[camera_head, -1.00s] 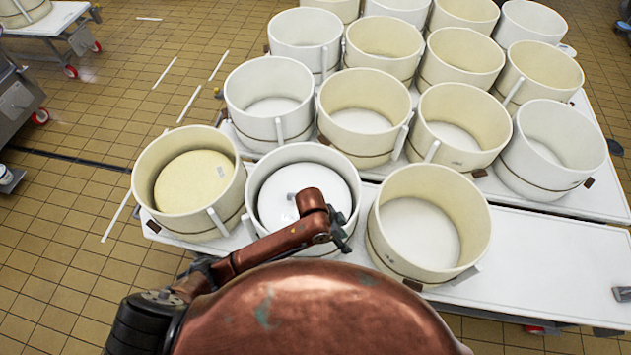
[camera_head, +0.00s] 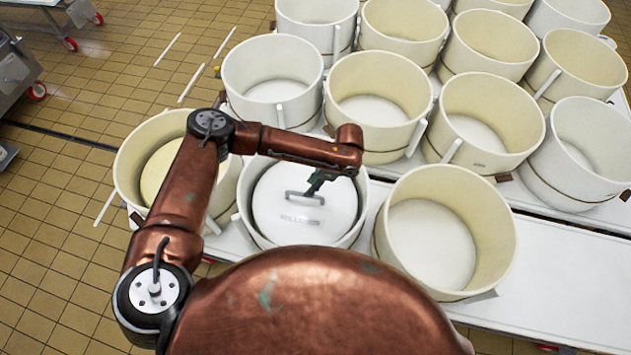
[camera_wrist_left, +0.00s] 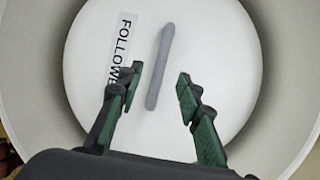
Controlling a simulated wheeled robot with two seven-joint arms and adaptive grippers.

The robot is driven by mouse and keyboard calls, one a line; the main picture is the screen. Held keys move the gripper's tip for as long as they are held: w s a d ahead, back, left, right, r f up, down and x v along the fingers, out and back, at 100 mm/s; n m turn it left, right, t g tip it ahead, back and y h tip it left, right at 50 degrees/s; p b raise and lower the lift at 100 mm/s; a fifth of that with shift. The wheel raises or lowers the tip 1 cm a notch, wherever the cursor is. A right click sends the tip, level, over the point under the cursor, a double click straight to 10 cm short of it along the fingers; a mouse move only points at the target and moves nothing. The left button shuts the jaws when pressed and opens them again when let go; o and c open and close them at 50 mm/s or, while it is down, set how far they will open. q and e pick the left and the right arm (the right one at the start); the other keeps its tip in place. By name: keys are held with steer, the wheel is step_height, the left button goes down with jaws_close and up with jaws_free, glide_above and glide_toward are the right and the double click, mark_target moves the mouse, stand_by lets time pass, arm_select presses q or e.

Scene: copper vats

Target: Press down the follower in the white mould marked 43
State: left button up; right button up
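A round white follower (camera_head: 335,212) with a bar handle (camera_head: 305,198) and a label lies inside a white mould (camera_head: 245,205) in the front row. The number 43 cannot be read on the mould. My left gripper (camera_head: 317,184) is above the follower, by the handle. In the left wrist view, the left gripper (camera_wrist_left: 160,84) has its fingers apart, with the grey handle (camera_wrist_left: 160,65) showing between and beyond them on the follower (camera_wrist_left: 215,55). I cannot tell whether the fingers touch anything. My right gripper is not in view.
A cream mould (camera_head: 128,165) with a yellowish disc inside stands to the left, partly behind my arm. An empty cream mould (camera_head: 490,225) stands to the right. Several empty moulds fill the table behind. The white table top (camera_head: 570,265) is clear at the right.

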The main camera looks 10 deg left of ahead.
arm_select(q)
steer(key=x, duration=0.6)
steer(key=shift+d+f, duration=0.1)
steer(key=shift+f, duration=0.55)
jaws_close()
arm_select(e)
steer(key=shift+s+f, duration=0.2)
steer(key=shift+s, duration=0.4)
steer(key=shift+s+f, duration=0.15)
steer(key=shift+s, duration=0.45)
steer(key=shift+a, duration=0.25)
arm_select(q)
steer(key=shift+s+f+b, duration=0.15)
steer(key=shift+b, duration=0.15)
steer(key=shift+s+f, duration=0.15)
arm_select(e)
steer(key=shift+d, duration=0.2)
arm_select(q)
steer(key=shift+p, duration=0.35)
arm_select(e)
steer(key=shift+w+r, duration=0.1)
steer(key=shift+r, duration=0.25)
